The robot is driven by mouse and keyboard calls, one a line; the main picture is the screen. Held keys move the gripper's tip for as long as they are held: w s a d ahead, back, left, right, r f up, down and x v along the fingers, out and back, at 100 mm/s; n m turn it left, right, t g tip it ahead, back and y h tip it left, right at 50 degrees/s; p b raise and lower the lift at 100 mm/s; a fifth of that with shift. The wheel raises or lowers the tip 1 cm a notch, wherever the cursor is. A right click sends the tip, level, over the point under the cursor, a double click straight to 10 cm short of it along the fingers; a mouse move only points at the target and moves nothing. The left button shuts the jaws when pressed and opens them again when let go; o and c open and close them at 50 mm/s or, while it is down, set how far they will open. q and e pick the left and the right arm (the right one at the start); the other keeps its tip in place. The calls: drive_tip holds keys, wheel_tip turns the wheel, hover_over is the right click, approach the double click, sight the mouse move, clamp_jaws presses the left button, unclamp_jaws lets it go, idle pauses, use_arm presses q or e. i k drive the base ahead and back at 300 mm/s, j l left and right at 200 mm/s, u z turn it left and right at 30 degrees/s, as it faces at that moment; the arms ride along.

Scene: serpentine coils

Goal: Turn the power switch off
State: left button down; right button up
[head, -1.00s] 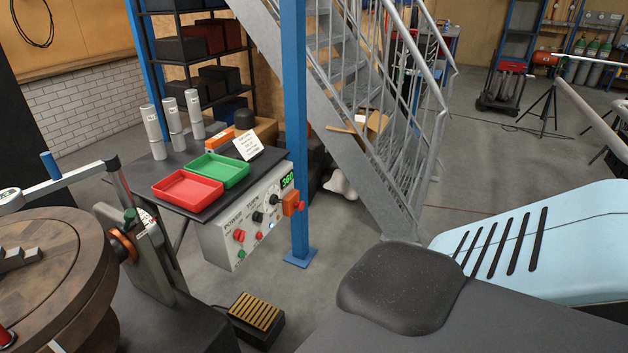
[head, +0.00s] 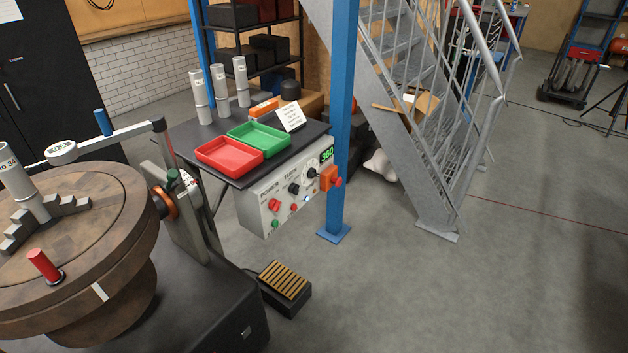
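The control box (head: 262,222) is a pale grey panel hanging under the front edge of a small dark table. The power switch (head: 273,205) is a red knob below the word POWER at the left of the panel; its exact position is too small to tell. Black knobs (head: 294,188), small coloured buttons, a lit white-blue button (head: 307,198) and a green display (head: 327,156) reading 360 sit to its right. Neither of my grippers is in view.
A round wooden-topped turntable (head: 120,245) on a dark base stands at the left. A foot pedal (head: 284,284) lies on the floor before the box. A blue post (head: 341,120) and metal stairs (head: 425,175) stand right of it.

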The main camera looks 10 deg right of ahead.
sight(273, 205)
drive_tip(key=i+l+u, duration=0.1)
drive_tip(key=u, duration=0.4)
drive_tip(key=i+l+u, duration=0.1)
drive_tip(key=l+u, duration=0.2)
drive_tip(key=u, duration=0.2)
drive_tip(key=i+l+u, duration=0.1)
drive_tip(key=l+u, duration=0.35)
drive_tip(key=l, duration=0.45)
drive_tip(key=l+u, duration=0.25)
drive_tip(key=l, duration=1.85)
drive_tip(key=k+l, duration=0.15)
drive_tip(key=l, duration=1.1)
drive_tip(key=i+u, duration=0.05)
